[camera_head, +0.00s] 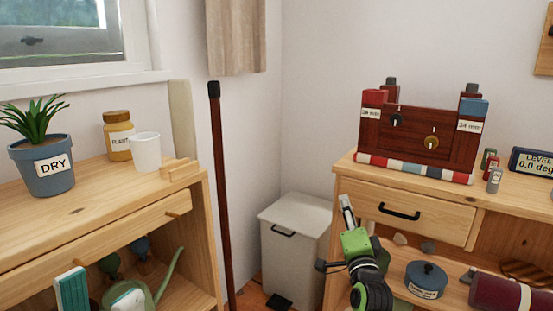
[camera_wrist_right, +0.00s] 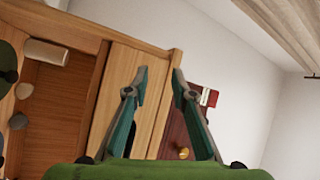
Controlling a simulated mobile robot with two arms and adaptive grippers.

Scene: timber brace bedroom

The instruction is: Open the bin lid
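A pale grey-white bin (camera_head: 290,262) stands on the floor in the corner, between the two wooden units. Its flat lid (camera_head: 303,211) is down. A dark handle (camera_head: 284,233) is on its front near the top, and a black pedal (camera_head: 279,301) is at its foot. My right gripper (camera_head: 347,212) is just right of the bin, in front of the right unit's drawer, pointing up. In the right wrist view its two fingers (camera_wrist_right: 159,85) are apart with nothing between them. The bin is not seen there. My left gripper is not in view.
The right wooden unit (camera_head: 335,169) has a drawer with a black handle (camera_head: 399,212) and a shelf holding a blue pot (camera_head: 426,280). A dark red pole (camera_head: 222,190) leans left of the bin. The left unit (camera_head: 80,222) bears a plant and cup. The air above the bin is clear.

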